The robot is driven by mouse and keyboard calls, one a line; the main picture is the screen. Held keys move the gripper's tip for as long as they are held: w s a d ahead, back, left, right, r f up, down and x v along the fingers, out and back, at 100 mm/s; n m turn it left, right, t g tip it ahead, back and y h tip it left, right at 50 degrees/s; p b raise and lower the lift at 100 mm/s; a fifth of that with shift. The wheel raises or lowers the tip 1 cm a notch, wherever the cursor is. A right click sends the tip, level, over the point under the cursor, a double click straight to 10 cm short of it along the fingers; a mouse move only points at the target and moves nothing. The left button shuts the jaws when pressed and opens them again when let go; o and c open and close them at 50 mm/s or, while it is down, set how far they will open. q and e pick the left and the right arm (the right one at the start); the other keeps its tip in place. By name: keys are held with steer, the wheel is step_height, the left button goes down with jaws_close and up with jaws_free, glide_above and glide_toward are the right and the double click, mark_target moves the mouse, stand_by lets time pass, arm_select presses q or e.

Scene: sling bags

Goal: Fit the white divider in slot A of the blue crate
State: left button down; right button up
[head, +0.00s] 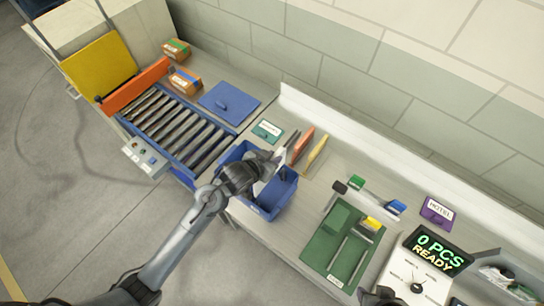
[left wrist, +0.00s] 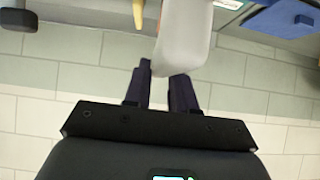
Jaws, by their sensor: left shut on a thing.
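The blue crate (head: 285,192) stands at the bench's front edge, right of the roller conveyor. My left gripper (head: 264,166) is over the crate and shut on the white divider (head: 258,187), which shows pale below the jaws at the crate's opening. In the left wrist view the white divider (left wrist: 185,38) stands out from between the jaw fingers (left wrist: 165,85). I cannot tell whether it sits in a slot; slot A and its label are not readable, and my gripper hides part of the crate. A dark shape at the bottom edge of the head view may be my right gripper.
Orange and yellow dividers (head: 316,155) stand behind the crate. A blue lid (head: 229,101) lies behind the roller conveyor (head: 176,133). A green tray (head: 325,243) and a counter display (head: 437,252) lie to the right. Some bench right of the crate is clear.

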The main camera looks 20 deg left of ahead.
arm_select(q)
steer(key=shift+f+b, duration=1.1)
steer(key=shift+f, duration=0.75)
steer(key=shift+f+b, duration=0.5)
steer(key=shift+f, duration=0.5)
steer(key=shift+p, duration=0.45)
steer(key=shift+p, duration=0.55)
